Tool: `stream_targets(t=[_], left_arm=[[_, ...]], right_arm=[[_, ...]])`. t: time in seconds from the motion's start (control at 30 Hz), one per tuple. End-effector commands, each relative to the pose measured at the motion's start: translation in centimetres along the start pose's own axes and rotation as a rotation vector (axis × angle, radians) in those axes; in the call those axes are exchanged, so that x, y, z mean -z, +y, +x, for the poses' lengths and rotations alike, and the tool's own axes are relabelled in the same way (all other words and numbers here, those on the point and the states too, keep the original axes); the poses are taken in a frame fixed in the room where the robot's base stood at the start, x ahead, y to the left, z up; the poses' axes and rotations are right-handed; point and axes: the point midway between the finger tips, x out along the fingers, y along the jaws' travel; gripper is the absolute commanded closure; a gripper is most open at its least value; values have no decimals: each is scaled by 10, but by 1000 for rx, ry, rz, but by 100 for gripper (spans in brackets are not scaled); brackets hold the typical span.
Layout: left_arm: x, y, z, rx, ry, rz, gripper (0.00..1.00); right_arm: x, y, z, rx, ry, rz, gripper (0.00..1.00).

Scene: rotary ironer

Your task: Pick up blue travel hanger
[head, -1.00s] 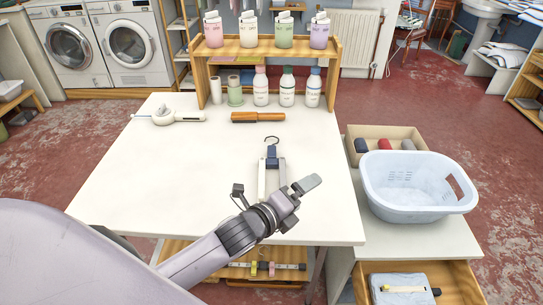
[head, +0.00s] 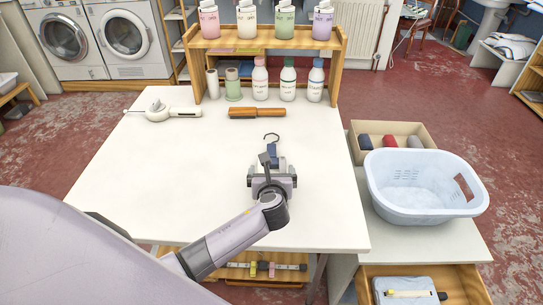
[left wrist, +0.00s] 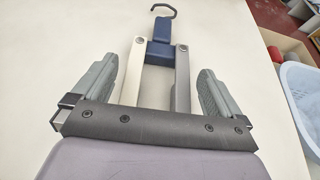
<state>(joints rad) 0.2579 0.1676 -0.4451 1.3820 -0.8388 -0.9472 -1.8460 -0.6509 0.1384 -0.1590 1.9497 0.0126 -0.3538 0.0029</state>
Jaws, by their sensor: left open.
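The blue travel hanger (head: 271,150) lies on the white table, its dark hook pointing away from me. In the left wrist view the blue body of the hanger (left wrist: 161,45) has two folded pale grey arms that run back between my fingers. My left gripper (head: 271,180) is above the hanger's near end and hides most of its arms in the head view. In the left wrist view my left gripper (left wrist: 158,88) is open, with one finger on each side of the hanger arms and gaps between. My right gripper is not in view.
The white table (head: 140,190) is mostly clear around the hanger. A pale blue basket (head: 415,200) stands to the right.

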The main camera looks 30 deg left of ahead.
Motion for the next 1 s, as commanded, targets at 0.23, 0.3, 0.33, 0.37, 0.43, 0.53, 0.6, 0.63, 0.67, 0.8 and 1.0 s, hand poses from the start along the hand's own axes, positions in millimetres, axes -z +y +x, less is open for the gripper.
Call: stream_targets(t=[0.23, 0.3, 0.33, 0.37, 0.43, 0.53, 0.6, 0.63, 0.67, 0.8, 1.0], left_arm=[[4, -1, 31, -1, -1, 0, 0], [4, -1, 36, 0, 0, -1, 0], [4, -1, 38, 0, 0, -1, 0], [4, -1, 39, 1, 0, -2, 0], [3, -1, 40, 1, 0, -3, 0], [3, -1, 41, 1, 0, -2, 0], [3, -1, 40, 1, 0, -2, 0], [3, -1, 40, 1, 0, -2, 0], [3, -1, 40, 1, 0, -2, 6], [4, -1, 40, 1, 0, -2, 41], [3, -1, 40, 2, -1, -2, 41]], right_arm=[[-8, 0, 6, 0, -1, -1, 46], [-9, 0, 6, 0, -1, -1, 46], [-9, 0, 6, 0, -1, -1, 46], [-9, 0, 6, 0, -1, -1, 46], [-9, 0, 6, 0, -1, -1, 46], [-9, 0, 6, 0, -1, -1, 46], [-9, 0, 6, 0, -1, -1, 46], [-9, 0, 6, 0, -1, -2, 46], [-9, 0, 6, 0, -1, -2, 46], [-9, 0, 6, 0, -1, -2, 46], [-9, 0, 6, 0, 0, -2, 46]])
